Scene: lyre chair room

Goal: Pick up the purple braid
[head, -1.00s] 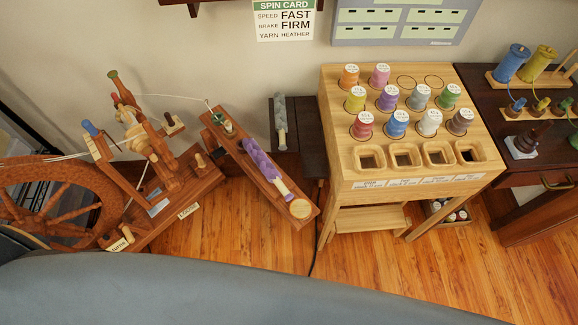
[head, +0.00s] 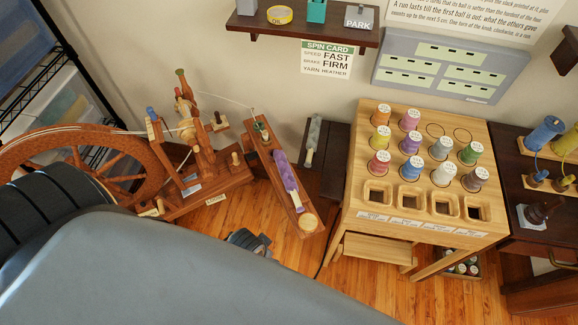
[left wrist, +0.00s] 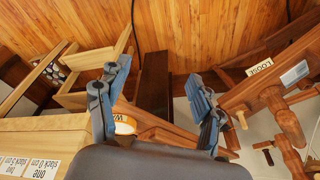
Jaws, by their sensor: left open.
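The purple braid (head: 284,170) lies along a tilted-looking wooden board (head: 262,150) in the head view, with a pale wrapped end toward the round disc at the board's near end. My left gripper (head: 250,242) shows partly in the head view, below and left of the braid and apart from it. In the left wrist view the left gripper (left wrist: 158,98) is open with nothing between its fingers. The board's near end with its round disc (left wrist: 124,124) shows beside one finger there. I cannot make out the braid in that view. My right gripper is not in view.
A spinning wheel (head: 110,165) stands left of the board. A grey braid (head: 313,140) lies on a dark bench behind it. A light wooden stand (head: 358,225) with several coloured spools is on the right. A shelf (head: 300,30) hangs above. Wood floor shows between.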

